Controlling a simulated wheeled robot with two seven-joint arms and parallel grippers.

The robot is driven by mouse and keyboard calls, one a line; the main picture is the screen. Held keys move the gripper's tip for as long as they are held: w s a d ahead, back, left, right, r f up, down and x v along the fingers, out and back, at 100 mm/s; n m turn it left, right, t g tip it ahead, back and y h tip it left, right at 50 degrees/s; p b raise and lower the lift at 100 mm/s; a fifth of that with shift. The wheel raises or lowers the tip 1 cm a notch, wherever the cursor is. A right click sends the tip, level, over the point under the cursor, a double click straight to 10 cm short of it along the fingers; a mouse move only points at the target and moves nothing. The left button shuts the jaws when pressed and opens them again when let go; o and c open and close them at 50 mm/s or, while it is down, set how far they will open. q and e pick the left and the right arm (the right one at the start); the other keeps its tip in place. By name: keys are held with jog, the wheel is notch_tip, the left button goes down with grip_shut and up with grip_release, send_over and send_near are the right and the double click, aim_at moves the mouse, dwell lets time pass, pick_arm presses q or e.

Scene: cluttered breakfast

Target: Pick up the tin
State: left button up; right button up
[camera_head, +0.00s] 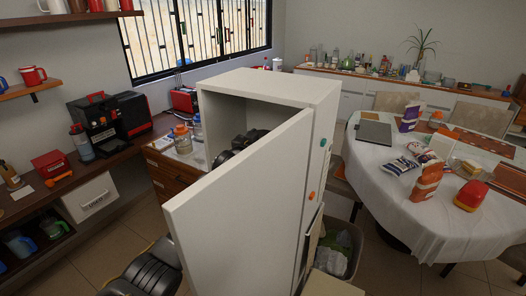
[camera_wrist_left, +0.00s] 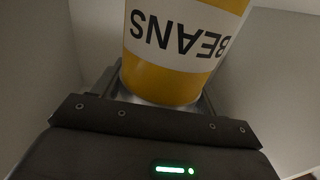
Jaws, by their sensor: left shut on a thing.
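The tin (camera_wrist_left: 180,55) is yellow with a white band, and the word BEANS on it reads upside down in the left wrist view. My left gripper (camera_wrist_left: 155,97) is shut on the lower part of the tin as seen there, with a finger on each side. In the head view my left arm passes behind the open door, and its dark wrist (camera_head: 243,143) reaches into the white cabinet (camera_head: 276,88). The tin and fingertips are hidden in the head view. My right gripper is not in view.
The open cabinet door (camera_head: 245,210) stands in front of my arm. Pale walls surround the tin closely in the wrist view. A wooden counter (camera_head: 100,168) with a coffee machine (camera_head: 110,122) is at left, and a cluttered round table (camera_head: 385,160) is at right.

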pick_arm(q)
jog(key=shift+c, duration=0.9)
jog(key=shift+s+a+r+b, duration=0.15)
jog(key=shift+r+b, duration=0.1)
jog(key=shift+b, duration=0.35)
notch_tip(320, 180, up, 6)
jog(key=b, duration=0.2)
jog(key=shift+r+b, duration=0.1)
jog(key=shift+b, duration=0.2)
jog(key=v, duration=1.9)
jog(key=shift+a, duration=0.55)
jog(key=shift+r, duration=0.2)
